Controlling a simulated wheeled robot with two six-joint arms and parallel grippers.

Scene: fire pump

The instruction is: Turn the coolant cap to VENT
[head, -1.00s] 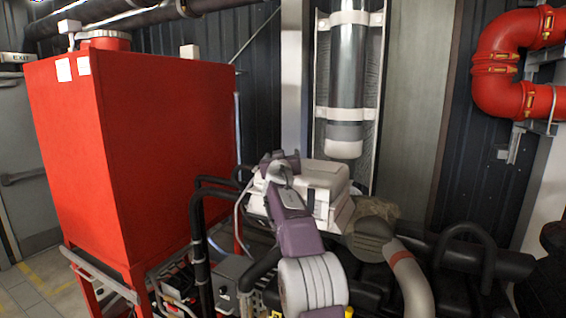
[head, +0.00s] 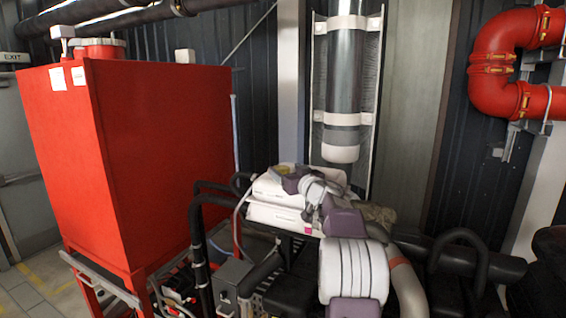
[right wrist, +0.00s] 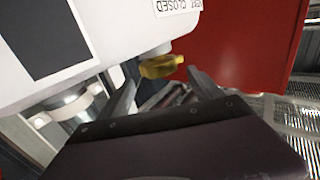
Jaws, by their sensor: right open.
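The yellow coolant cap (right wrist: 160,66) sits on a short neck on a white tank (right wrist: 90,40) in the right wrist view. A white label (right wrist: 175,7) on the tank shows CLOSED and part of another word. My right gripper (right wrist: 160,77) is open. Its two dark fingers stand on either side of the cap, which lies between or just beyond their tips; contact is unclear. In the head view, a bit of yellow (head: 284,170) shows on the white tank (head: 280,215), beside my purple right gripper (head: 292,181). My left gripper is not in view.
A large red tank (head: 160,160) stands at left. Black pipes (head: 198,235) rise between it and the engine. A grey and white cylinder (head: 343,90) hangs on the wall behind. A red pipe elbow (head: 490,70) is at upper right.

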